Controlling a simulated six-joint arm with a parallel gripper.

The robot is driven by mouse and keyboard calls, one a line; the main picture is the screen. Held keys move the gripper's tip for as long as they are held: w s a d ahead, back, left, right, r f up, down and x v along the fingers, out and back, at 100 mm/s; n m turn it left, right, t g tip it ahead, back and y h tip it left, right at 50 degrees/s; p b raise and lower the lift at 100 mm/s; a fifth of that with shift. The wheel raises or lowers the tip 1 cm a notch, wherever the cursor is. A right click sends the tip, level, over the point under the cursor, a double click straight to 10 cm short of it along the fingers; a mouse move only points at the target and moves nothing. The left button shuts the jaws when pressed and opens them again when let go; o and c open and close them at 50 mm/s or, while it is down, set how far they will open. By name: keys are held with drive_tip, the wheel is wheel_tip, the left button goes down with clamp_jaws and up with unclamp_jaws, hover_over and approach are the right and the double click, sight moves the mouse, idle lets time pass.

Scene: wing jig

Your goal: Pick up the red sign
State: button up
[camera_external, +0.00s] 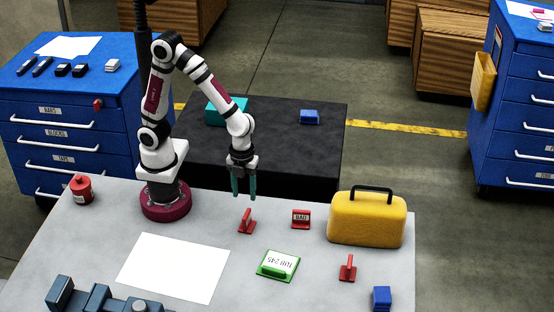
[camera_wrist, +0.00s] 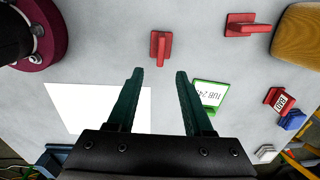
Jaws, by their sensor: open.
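Three small red signs stand on the grey table. One red sign (camera_external: 246,222) is just below my gripper in the external view; in the wrist view this sign (camera_wrist: 158,48) lies just beyond the fingertips. A second red sign (camera_external: 301,219) with a "BAD" label stands to its right; it also shows at the top of the wrist view (camera_wrist: 247,25). A third red sign (camera_external: 347,268) is nearer the front right; in the wrist view its "BAD" label shows (camera_wrist: 280,100). My gripper (camera_external: 243,194) points down, open and empty, above the table; its green fingers show in the wrist view (camera_wrist: 159,72).
A yellow case (camera_external: 367,218) stands at right, a white sheet (camera_external: 173,267) at left. A red canister (camera_external: 81,189), a blue block (camera_external: 382,298) and a blue-grey fixture (camera_external: 95,298) are near the edges.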

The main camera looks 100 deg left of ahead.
sight(246, 214)
drive_tip(key=f, duration=1)
drive_tip(key=shift+w+a+f, duration=0.1)
drive_tip(key=shift+a, duration=0.25)
clamp_jaws()
